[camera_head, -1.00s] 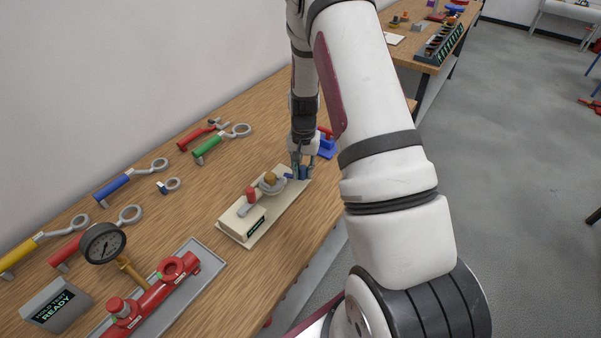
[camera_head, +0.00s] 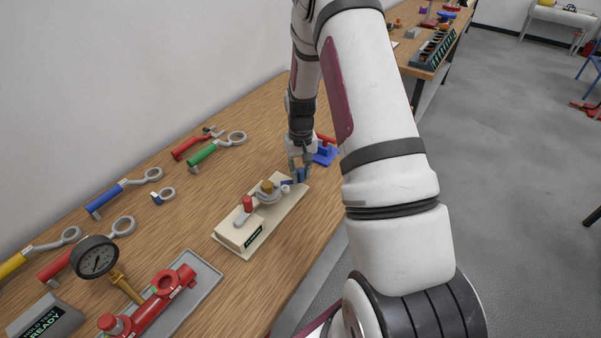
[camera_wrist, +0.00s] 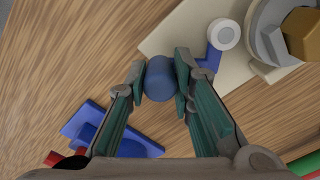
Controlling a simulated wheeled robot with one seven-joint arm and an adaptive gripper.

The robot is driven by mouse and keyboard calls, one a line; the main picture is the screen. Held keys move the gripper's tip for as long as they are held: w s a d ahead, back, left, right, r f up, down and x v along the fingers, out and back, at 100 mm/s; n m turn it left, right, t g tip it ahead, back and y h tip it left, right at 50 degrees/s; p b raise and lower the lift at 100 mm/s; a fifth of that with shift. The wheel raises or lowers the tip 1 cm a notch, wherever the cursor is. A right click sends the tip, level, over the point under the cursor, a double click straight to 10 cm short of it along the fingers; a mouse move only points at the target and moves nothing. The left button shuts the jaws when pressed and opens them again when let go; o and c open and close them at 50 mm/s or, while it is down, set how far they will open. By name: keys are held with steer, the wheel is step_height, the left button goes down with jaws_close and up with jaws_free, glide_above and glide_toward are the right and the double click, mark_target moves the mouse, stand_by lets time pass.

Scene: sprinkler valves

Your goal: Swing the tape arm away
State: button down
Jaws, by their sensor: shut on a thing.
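The cream tape stand (camera_head: 277,222) lies on the wooden bench, with a grey disc and brass hex piece on it. Its short blue tape arm (camera_head: 287,182) runs from a white round pivot (camera_head: 285,189) to a blue upright knob (camera_head: 301,176) at the stand's far right end. My gripper (camera_head: 298,169) comes down over this knob. In the wrist view, both fingertips press the blue knob (camera_wrist: 160,79) from either side. The tape arm (camera_wrist: 209,62) and pivot (camera_wrist: 224,34) show right of the fingers. The stand's display is too small to read.
A blue fixture with a red handle (camera_head: 326,150) stands close behind my gripper. Several ring-ended wrenches, such as the green-handled one (camera_head: 215,150), lie left. A gauge (camera_head: 95,257) and red valve pipe (camera_head: 155,300) stand in front. The bench's right edge is near.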

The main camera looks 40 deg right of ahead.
steer(key=c, duration=1.4)
jaws_free()
steer(key=shift+r, duration=0.1)
step_height(320, 180, up, 12)
steer(key=s+a+r+n+t, duration=0.1)
steer(key=s+a+r, duration=0.1)
steer(key=a+r, duration=0.3)
steer(key=s+a+r+t, duration=0.1)
steer(key=a+r, duration=0.1)
steer(key=r, duration=0.5)
steer(key=s+a+r+n+t, duration=0.1)
steer(key=s+a+r+n, duration=0.1)
steer(key=s+a+r, duration=0.4)
steer(key=s+a+r+n+t, duration=0.1)
steer(key=s+a+r, duration=0.4)
steer(key=s, duration=1)
steer(key=a+t, duration=0.1)
steer(key=a, duration=0.2)
steer(key=shift+r+n+t, duration=0.3)
steer(key=shift+r+n, duration=0.1)
